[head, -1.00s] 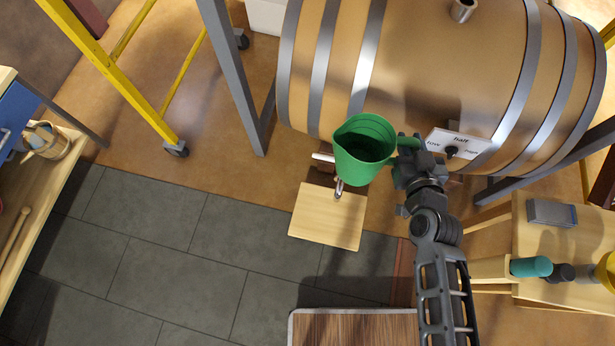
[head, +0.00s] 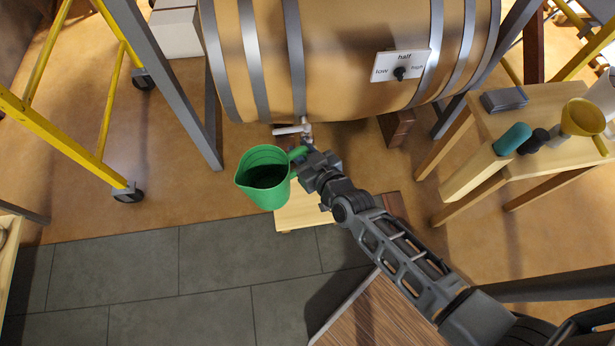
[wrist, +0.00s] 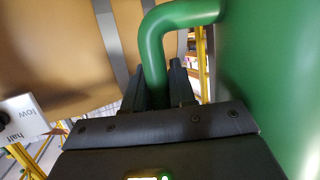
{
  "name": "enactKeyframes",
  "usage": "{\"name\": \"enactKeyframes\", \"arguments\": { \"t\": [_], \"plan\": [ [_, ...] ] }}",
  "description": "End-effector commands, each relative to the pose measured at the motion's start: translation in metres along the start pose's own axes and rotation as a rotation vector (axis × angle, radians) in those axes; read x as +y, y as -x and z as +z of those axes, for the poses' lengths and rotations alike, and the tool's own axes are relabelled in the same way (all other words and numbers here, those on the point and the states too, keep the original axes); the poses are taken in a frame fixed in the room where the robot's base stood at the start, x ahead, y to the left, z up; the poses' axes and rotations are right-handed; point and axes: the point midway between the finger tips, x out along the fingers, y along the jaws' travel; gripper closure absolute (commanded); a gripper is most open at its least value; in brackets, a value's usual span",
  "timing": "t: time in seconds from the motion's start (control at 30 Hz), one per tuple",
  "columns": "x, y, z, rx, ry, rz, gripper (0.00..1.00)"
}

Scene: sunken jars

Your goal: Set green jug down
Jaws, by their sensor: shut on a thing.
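The green jug (head: 264,185) is held upright in the air, its open top facing the head camera and its inside dark. My gripper (head: 304,161) is shut on the jug's handle at the jug's right side. In the wrist view the green handle (wrist: 152,50) passes between the two dark fingers, and the jug's wall (wrist: 270,70) fills the right side. The jug is in front of and to the left of the barrel's tap (head: 305,132). Below and behind it is a pale wooden board (head: 300,212), partly hidden by the jug and my arm.
A large barrel (head: 345,60) with a low/half/high dial (head: 401,66) lies on a grey metal stand. A wooden table (head: 560,125) on the right holds a teal cylinder (head: 511,139) and a yellow funnel (head: 583,117). A yellow wheeled frame (head: 60,140) stands left. Grey floor tiles (head: 150,275) are clear.

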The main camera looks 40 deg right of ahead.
Motion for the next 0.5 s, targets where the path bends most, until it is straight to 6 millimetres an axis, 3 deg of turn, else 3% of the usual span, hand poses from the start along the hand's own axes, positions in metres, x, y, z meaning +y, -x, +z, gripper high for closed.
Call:
{"name": "enactKeyframes", "arguments": {
  "t": [0.03, 0.5],
  "plan": [
    [0.005, -0.005, 0.026, -0.001, -0.006, 0.017, 1.00],
    [0.048, -0.015, 0.165, 0.001, -0.055, 0.163, 1.00]
  ]
}}
